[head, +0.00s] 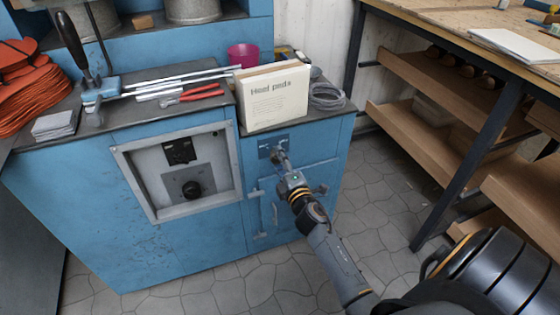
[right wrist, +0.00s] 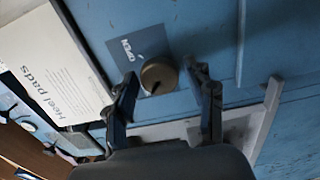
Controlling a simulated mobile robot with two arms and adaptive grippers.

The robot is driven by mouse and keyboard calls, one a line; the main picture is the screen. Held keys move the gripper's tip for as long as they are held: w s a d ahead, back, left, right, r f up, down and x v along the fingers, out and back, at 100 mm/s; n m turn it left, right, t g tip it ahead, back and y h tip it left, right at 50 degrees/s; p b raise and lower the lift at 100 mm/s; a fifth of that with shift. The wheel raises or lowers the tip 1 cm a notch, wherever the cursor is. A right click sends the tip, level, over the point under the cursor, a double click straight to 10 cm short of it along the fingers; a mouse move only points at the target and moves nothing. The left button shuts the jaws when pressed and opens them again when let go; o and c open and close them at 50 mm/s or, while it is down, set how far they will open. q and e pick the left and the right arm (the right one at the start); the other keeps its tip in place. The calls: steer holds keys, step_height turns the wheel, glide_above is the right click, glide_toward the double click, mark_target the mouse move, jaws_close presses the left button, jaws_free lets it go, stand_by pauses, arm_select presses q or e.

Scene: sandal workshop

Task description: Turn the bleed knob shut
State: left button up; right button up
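The bleed knob (right wrist: 158,75) is a round brownish knob with a dark notch at its edge. It sits on a blue-grey plate (right wrist: 122,50) marked "OPEN" on the blue cabinet front. In the head view the plate (head: 265,152) shows below the heel pads box, and my gripper hides the knob. My right gripper (right wrist: 162,78) is open, with one finger on each side of the knob. In the wrist view gaps show between fingers and knob; I cannot tell whether the tips reach its depth. In the head view the right gripper (head: 280,157) points at the plate. My left gripper is not in view.
A "Heel pads" box (head: 273,97) stands on the cabinet top above the plate. A cabinet door with a handle (head: 262,210) lies below. A wooden workbench (head: 470,32) stands right, with floor between.

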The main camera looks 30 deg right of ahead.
stand_by(0.3)
steer(key=v, duration=1.2)
steer(key=shift+d, duration=0.1)
